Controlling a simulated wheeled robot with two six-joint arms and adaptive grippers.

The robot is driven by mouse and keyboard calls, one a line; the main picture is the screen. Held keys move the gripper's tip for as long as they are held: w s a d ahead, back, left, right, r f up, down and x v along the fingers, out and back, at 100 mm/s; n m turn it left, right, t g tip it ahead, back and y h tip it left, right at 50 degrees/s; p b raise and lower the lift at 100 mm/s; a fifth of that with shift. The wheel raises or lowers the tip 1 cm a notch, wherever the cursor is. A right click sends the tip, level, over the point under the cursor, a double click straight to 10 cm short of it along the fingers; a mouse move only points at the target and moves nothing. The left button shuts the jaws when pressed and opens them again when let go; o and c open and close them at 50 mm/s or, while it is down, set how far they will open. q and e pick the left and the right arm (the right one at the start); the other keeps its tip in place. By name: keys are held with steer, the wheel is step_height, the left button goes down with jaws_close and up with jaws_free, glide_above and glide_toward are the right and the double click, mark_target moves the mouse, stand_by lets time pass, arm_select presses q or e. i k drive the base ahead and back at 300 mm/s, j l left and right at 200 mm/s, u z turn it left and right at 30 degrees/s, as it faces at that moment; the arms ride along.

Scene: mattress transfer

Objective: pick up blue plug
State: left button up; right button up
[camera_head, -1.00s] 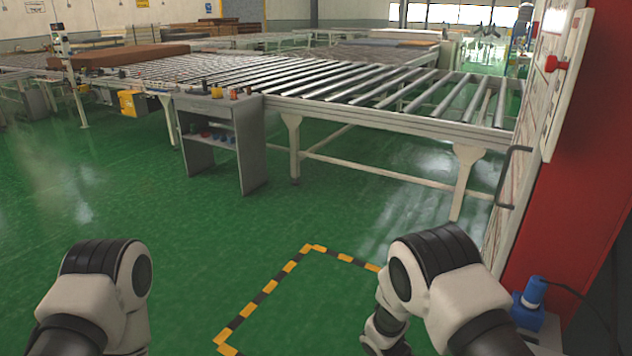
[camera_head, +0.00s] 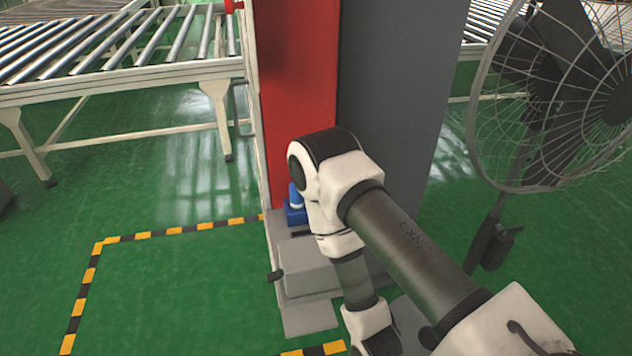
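The blue plug (camera_head: 295,205) shows at the foot of the red and grey cabinet, above a grey box-like base. My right arm stands in front of it and hides part of it. The arm comes in from the lower right and bends downward near the plug. My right gripper is not visible; the arm's lower part runs down toward the bottom edge. My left arm and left gripper are out of the picture.
The red and grey cabinet (camera_head: 300,95) rises behind my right arm. A large fan (camera_head: 575,90) stands at the right. A roller conveyor (camera_head: 120,65) runs at the upper left. Yellow and black tape (camera_head: 85,285) marks the floor. Green floor is clear at the left.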

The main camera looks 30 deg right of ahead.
mark_target(296, 199)
steer(key=z, duration=0.85)
